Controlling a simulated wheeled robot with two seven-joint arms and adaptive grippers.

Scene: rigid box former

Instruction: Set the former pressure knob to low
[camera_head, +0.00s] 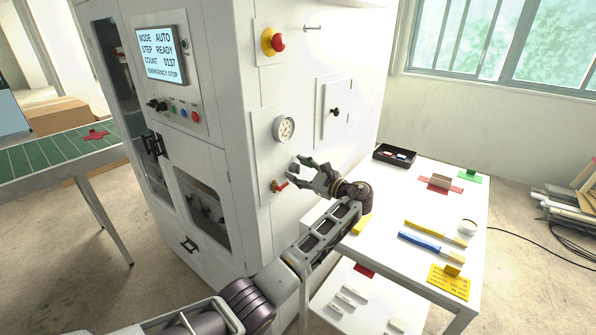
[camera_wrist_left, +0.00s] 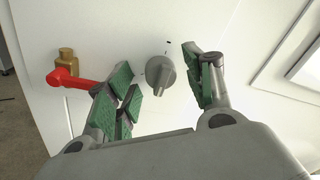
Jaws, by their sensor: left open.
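The pressure knob (camera_wrist_left: 161,76) is a round grey dial with a raised grip bar, on the white machine panel in the left wrist view. Small dark marks show around its rim, too small to read. My left gripper (camera_wrist_left: 162,92) is open, with one green-padded finger on each side of the knob and a gap to both. In the head view my left gripper (camera_head: 301,173) is in front of the machine's side panel, below the pressure gauge (camera_head: 284,128). The knob is hard to make out there. My right gripper is not in view.
A red valve handle (camera_wrist_left: 72,80) on a brass fitting sits close left of the fingers; the red handle (camera_head: 279,186) also shows in the head view. A white table (camera_head: 392,222) with tools stands to the right. A red emergency button (camera_head: 278,42) is higher up.

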